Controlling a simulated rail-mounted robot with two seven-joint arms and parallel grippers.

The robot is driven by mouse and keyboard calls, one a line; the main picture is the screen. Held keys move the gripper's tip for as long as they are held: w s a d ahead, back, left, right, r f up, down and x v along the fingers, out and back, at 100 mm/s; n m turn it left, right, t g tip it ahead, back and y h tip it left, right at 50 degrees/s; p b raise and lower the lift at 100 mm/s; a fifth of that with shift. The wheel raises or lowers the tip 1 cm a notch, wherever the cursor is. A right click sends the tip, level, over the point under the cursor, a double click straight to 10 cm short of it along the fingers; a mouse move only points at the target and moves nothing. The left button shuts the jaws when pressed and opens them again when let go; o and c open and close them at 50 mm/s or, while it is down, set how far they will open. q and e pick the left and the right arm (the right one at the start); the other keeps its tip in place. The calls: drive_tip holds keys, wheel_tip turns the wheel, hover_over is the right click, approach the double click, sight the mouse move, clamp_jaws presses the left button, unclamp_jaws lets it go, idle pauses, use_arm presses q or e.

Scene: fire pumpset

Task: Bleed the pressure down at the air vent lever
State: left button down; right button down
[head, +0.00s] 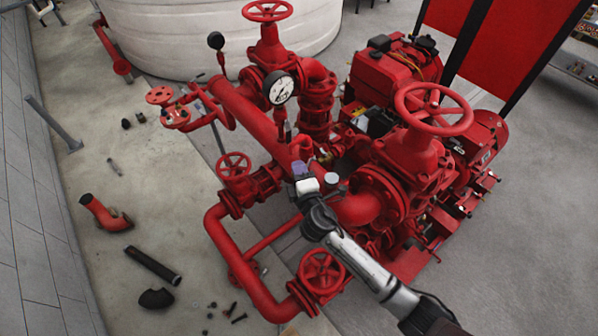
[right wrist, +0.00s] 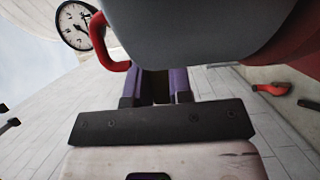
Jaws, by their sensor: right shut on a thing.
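In the head view my right arm reaches in from the lower right. Its gripper (head: 299,168) is among the red pipes, beside a small pale capped fitting (head: 331,179). In the right wrist view the two purple fingers (right wrist: 165,86) are close together, with a dark narrow thing between them. A large grey rounded body (right wrist: 200,28) covers the top of that view and hides the fingertips. A red curved handle (right wrist: 104,44) shows left of the fingers. My right gripper is shut on what seems to be the air vent lever, mostly hidden. My left gripper is out of view.
Red handwheels (head: 433,108) and a white-faced gauge (head: 280,88) stand close around my right gripper. The red engine (head: 388,78) stands behind. Loose pipe pieces (head: 152,265) lie on the floor at left. A large white tank (head: 165,40) is at the back.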

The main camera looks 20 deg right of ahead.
idle(0.5)
drive_tip(key=c, duration=1)
unclamp_jaws()
drive_tip(key=shift+s+a+f+b, duration=0.1)
drive_tip(key=shift+s+a+b, duration=0.15)
drive_tip(key=shift+s, duration=2.05)
drive_tip(key=shift+s+a+r+b, duration=0.1)
drive_tip(key=shift+s+a+b, duration=0.1)
drive_tip(key=shift+s, duration=2.1)
drive_tip(key=shift+s+a+f+b, duration=0.1)
drive_tip(key=shift+s+a+b, duration=0.15)
drive_tip(key=shift+s, duration=2.05)
